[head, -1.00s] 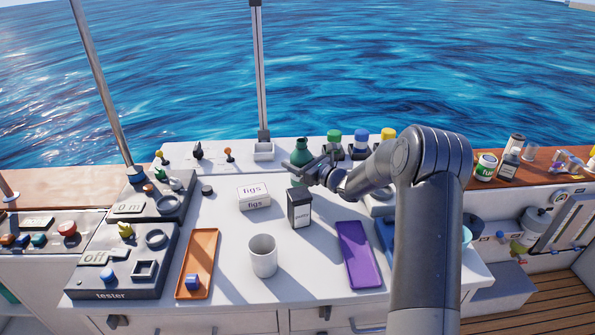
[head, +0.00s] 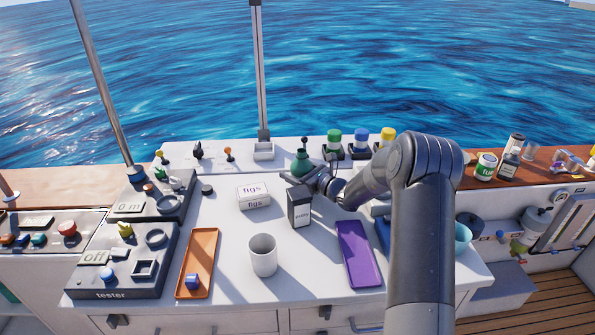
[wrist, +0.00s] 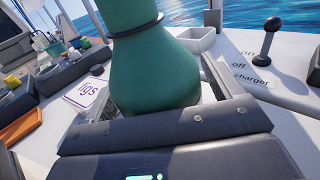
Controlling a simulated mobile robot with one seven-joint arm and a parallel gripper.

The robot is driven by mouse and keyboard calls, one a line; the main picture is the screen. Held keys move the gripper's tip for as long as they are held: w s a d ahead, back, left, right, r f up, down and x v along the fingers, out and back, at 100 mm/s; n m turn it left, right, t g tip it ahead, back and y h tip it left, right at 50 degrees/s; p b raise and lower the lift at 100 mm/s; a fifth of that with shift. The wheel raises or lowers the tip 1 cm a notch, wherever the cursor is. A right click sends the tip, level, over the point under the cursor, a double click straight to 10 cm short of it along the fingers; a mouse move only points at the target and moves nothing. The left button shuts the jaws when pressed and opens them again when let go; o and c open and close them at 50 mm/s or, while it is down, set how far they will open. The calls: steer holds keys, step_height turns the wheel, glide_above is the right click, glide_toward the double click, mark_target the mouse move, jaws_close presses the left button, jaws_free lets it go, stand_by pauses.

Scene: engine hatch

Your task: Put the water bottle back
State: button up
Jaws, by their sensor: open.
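The water bottle (head: 301,164) is a green, narrow-necked bottle at the back middle of the white counter, upright in the head view. In the wrist view the bottle (wrist: 152,72) fills the middle, with a dark ring round its neck. My gripper (head: 306,181) is low at the bottle, with one finger on each side of it. The jaws are open; I cannot tell whether either finger touches the bottle. The bottle's base is hidden behind my gripper.
A charger lever (wrist: 267,42) stands close behind the bottle.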

steer(key=shift+r, duration=0.1)
steer(key=v, duration=0.7)
steer(key=shift+s+d, duration=0.2)
steer(key=shift+r, duration=0.1)
